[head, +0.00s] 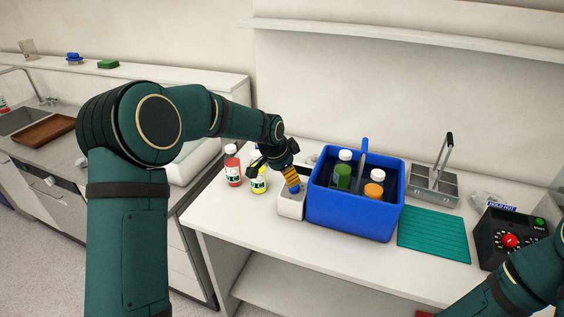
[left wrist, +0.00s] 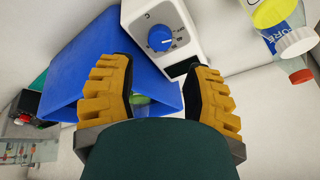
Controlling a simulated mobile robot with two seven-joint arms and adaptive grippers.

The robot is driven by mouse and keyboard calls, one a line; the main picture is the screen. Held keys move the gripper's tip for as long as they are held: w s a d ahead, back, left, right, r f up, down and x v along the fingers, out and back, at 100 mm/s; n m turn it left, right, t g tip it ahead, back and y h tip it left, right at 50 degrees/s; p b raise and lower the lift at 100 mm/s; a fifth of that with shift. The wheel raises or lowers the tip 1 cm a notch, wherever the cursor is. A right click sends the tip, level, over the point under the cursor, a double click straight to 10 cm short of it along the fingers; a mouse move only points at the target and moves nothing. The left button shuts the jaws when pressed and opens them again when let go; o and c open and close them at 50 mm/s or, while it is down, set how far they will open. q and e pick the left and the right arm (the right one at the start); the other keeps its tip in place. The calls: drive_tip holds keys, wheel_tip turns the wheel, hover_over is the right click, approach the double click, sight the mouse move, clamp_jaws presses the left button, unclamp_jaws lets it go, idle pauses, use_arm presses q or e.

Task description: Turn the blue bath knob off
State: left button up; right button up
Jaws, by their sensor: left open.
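The blue bath knob (left wrist: 160,38) is a round dial with a white pointer mark on the white control box (left wrist: 185,25). The box also shows in the head view (head: 290,208), against the left side of the blue bath (head: 350,218). My left gripper (left wrist: 160,68) is open and empty, with its yellow fingers on either side of the line to the knob. In the head view my left gripper (head: 292,178) is over the box and hides most of the knob. I cannot tell whether it touches the knob. My right gripper is out of view.
A green bottle (head: 342,175) and an orange bottle (head: 373,190) stand in the bath. A red bottle (head: 233,170) and a yellow bottle (head: 258,182) stand left of the box. A teal mat (head: 433,233) and a black device (head: 508,240) lie to the right.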

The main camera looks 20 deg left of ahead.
use_arm(q)
drive_tip(key=shift+v, duration=2.55)
